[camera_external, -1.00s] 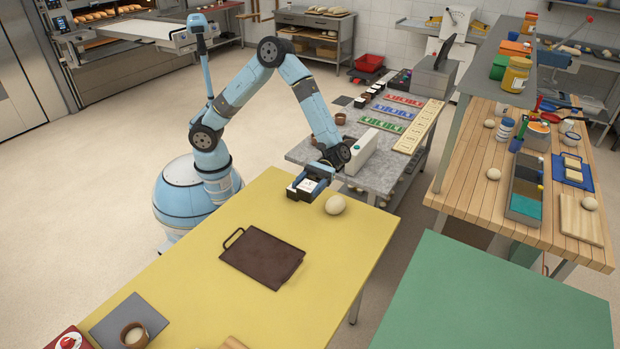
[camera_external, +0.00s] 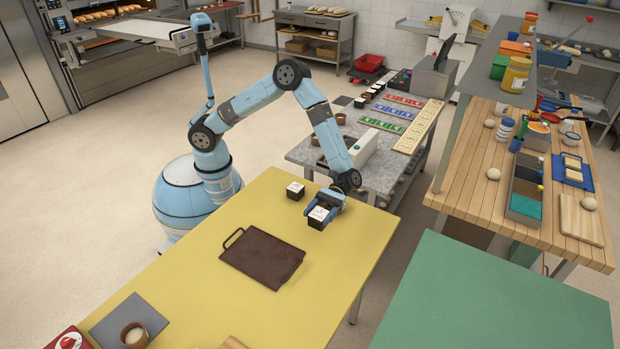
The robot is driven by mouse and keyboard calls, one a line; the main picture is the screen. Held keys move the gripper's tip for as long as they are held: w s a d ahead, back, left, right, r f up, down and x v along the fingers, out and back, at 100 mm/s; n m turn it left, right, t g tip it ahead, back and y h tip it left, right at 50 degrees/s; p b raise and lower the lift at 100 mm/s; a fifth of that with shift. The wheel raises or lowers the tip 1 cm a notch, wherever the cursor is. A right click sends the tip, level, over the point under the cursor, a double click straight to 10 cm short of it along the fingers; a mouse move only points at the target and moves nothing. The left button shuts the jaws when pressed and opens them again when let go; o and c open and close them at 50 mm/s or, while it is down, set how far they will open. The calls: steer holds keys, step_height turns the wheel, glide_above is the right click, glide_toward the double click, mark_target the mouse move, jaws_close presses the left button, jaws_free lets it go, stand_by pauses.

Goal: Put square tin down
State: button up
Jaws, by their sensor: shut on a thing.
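My gripper (camera_external: 325,208) is at the far right part of the yellow table, shut on a small dark square tin (camera_external: 317,224) with a white top bearing a reddish mark. The tin looks upright and is close to the tabletop; whether it touches cannot be told. A second, similar dark square tin (camera_external: 295,195) with a white top stands on the yellow table (camera_external: 190,290) just left of my gripper, apart from the held one.
A dark brown tray with a handle (camera_external: 262,258) lies on the yellow table nearer the camera. A grey sheet with a brown pot (camera_external: 134,334) is at the near left corner. The table between tray and right edge is clear. A grey counter (camera_external: 300,152) stands behind.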

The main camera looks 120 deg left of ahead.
steer(key=w+f, duration=0.4)
steer(key=w+d+f, duration=0.1)
steer(key=w+f, duration=0.1)
steer(key=shift+w+d, duration=0.1)
steer(key=shift+w, duration=0.3)
steer(key=shift+w+f, duration=0.45)
steer(key=shift+f, duration=1.65)
steer(key=shift+f, duration=0.1)
steer(key=o, duration=1.2)
